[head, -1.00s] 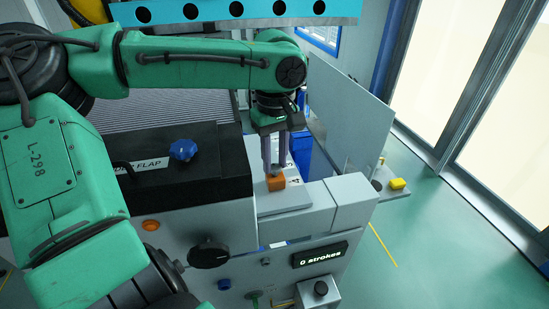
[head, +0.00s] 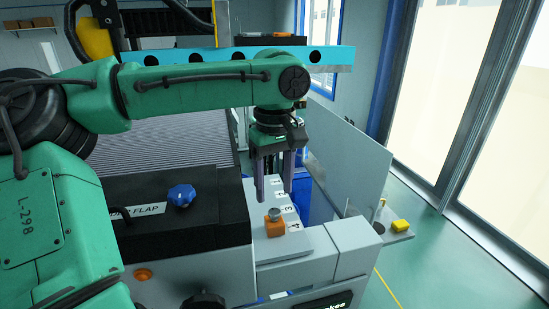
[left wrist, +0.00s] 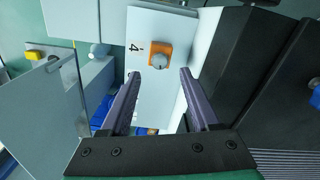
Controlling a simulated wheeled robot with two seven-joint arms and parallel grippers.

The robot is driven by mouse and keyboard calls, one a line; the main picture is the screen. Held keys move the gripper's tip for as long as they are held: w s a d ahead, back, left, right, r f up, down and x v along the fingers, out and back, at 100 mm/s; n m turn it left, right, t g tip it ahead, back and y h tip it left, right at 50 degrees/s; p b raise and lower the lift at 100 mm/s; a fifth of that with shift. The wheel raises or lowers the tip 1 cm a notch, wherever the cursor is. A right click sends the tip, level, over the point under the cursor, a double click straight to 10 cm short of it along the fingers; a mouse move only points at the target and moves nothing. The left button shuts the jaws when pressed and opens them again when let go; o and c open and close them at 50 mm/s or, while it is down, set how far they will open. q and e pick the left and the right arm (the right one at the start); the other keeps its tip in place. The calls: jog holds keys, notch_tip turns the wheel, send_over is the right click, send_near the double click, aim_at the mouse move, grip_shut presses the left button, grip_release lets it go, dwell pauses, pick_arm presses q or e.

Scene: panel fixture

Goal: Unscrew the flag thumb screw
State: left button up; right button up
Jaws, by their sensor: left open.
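An orange block (head: 274,228) with a small grey screw head (head: 274,214) on top sits on the light grey panel, beside the printed number 4. In the left wrist view the orange block (left wrist: 156,54) carries the round grey screw head (left wrist: 158,61), seen from above. My left gripper (head: 273,196) points down, its two dark fingers apart and empty. Its tips are above the block, clear of the screw. In the left wrist view my left gripper (left wrist: 158,82) has the block just beyond its fingertips. My right gripper is not in view.
A blue star knob (head: 182,195) stands on the black flap cover left of the panel. An upright grey plate (head: 345,160) stands to the right. A yellow block (head: 401,226) lies on a ledge beyond it. Numbers run along the panel behind the orange block.

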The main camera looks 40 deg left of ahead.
aim_at(275, 212)
pick_arm(q)
notch_tip(275, 212, up, 10)
jog(key=shift+d+f, duration=0.15)
dwell(0.4)
